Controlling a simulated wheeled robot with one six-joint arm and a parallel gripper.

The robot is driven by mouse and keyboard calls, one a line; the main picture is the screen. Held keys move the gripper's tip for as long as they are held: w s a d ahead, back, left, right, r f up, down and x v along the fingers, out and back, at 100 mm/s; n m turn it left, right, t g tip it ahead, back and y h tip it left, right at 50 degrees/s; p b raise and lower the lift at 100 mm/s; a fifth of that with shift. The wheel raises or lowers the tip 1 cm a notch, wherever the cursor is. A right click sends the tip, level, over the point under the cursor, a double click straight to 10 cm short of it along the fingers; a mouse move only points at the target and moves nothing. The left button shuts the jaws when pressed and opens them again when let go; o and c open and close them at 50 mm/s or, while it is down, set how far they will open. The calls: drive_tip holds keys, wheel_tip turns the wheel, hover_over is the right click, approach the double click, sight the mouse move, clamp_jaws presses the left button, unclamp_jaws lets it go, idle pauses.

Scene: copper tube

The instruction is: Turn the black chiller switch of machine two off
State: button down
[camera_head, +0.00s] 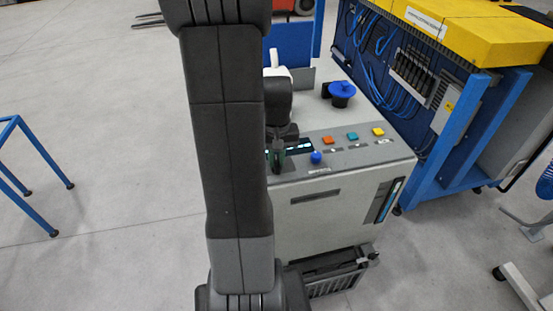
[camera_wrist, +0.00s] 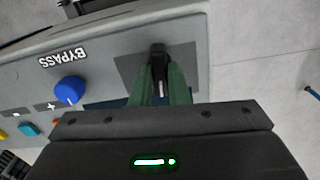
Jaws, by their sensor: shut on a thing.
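The black switch (camera_wrist: 158,58) sits on a dark square plate on the grey panel, in the upper middle of the wrist view. My gripper (camera_wrist: 159,82) has its two green fingers shut on the switch, one on each side. In the head view my gripper (camera_head: 277,160) is at the left end of the control panel of the grey machine (camera_head: 345,205). There my arm and gripper hide the switch. I cannot read a machine number or a chiller label.
A blue knob (camera_wrist: 69,90) beside a BYPASS label is close to my gripper. Orange (camera_head: 327,140), teal (camera_head: 352,136) and yellow (camera_head: 377,132) buttons line the panel. A blue-framed unit with a yellow top (camera_head: 480,25) stands right. Open floor lies left, with a blue frame (camera_head: 30,145).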

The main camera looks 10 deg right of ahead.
sight(277, 161)
drive_tip(key=shift+n, duration=0.6)
drive_tip(key=c, duration=1.4)
unclamp_jaws()
drive_tip(key=shift+r, duration=0.1)
wheel_tip(277, 161, up, 14)
drive_tip(key=shift+b, duration=0.3)
drive_tip(key=shift+f, duration=0.2)
